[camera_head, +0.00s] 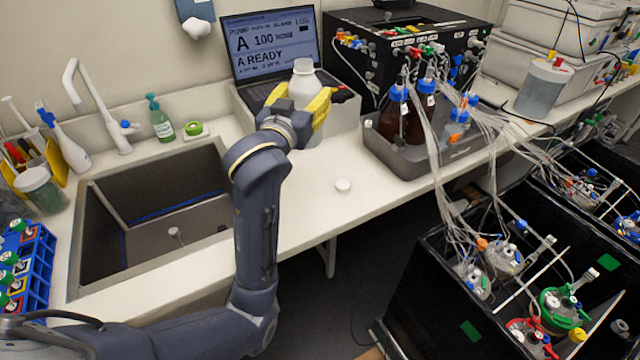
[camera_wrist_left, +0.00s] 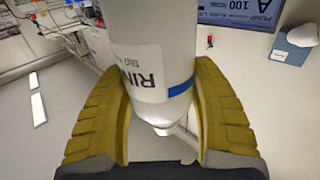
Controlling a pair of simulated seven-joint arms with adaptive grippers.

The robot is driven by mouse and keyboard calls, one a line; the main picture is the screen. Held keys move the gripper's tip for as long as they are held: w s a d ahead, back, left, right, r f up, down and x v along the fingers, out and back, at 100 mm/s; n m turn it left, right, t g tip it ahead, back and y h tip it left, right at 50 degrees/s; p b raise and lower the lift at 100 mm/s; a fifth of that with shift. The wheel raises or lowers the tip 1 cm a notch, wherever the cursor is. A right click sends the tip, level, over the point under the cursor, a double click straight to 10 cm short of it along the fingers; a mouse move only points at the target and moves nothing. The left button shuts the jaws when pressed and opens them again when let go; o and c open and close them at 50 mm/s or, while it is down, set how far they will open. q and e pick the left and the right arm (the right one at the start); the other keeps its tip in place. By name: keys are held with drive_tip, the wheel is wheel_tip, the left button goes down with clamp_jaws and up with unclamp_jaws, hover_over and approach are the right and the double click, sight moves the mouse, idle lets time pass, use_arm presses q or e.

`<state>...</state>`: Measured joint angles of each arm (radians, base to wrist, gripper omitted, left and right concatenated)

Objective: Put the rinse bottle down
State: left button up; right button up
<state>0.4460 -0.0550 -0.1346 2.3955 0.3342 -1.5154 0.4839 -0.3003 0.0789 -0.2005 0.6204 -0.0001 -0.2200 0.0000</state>
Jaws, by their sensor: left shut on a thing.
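The rinse bottle (camera_head: 303,82) is white with a narrower neck and cap, and is held in front of the laptop in the head view. My left gripper (camera_head: 303,105) has its yellow fingers closed around it. In the left wrist view the bottle (camera_wrist_left: 150,75) shows part of its label and a blue band, upside down in the picture, between the two yellow fingers (camera_wrist_left: 155,110). Whether its base touches anything is hidden by the gripper and arm. My right gripper is in neither view.
The laptop (camera_head: 270,42) stands behind the bottle. A sink (camera_head: 88,235) lies to the left, with a green soap bottle (camera_head: 160,122) behind it. A grey tray (camera_head: 385,150) with brown bottles stands to the right. A small white cap-like item (camera_head: 343,186) lies on the otherwise clear counter (camera_head: 330,215).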

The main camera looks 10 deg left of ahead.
use_arm(q)
wheel_tip(320, 180, down, 19)
idle(0.7)
drive_tip(key=shift+f, duration=0.15)
drive_tip(key=o, duration=1.2)
drive_tip(key=shift+o, duration=0.2)
drive_tip(key=s, duration=1.2)
drive_tip(key=shift+a, duration=0.25)
